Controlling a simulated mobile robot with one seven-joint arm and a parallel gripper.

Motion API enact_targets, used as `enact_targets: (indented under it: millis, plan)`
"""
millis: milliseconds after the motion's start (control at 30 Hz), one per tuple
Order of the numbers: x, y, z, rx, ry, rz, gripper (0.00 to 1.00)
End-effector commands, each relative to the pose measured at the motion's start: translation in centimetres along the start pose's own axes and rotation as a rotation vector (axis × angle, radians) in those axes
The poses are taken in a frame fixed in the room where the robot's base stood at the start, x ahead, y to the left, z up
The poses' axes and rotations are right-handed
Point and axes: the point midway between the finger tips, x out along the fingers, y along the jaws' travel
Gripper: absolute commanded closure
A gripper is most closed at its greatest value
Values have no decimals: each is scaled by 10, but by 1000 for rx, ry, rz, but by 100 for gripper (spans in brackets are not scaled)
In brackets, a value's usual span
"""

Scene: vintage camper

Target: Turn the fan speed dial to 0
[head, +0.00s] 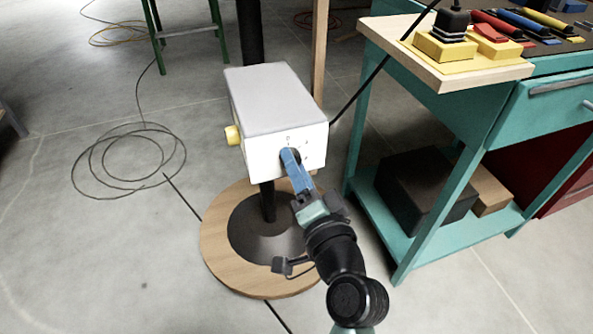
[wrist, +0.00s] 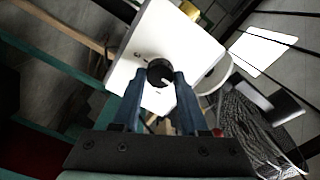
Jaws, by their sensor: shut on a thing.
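The fan's control box (head: 270,85) is a white box on a dark post. Its fan speed dial (wrist: 160,72) is a round black knob on the white front face. A pale mark shows on the knob's lower right in the wrist view. Small marks surround the dial, but I cannot read the numbers. My gripper (head: 290,156) has two blue fingers at this face. In the wrist view the fingertips (wrist: 160,80) are on either side of the dial, shut on it. In the head view the fingers hide most of the dial.
The post stands on a round wooden base (head: 222,250). A teal workbench (head: 440,135) with tools stands close on the right. A cable coil (head: 128,165) lies on the floor to the left.

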Motion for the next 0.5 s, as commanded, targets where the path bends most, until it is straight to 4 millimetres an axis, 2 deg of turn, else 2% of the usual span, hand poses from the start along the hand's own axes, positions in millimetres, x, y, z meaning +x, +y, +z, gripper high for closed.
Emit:
enact_targets:
  millis: [500]
  plan:
    - [0,0,0,-36,-1,1,100]
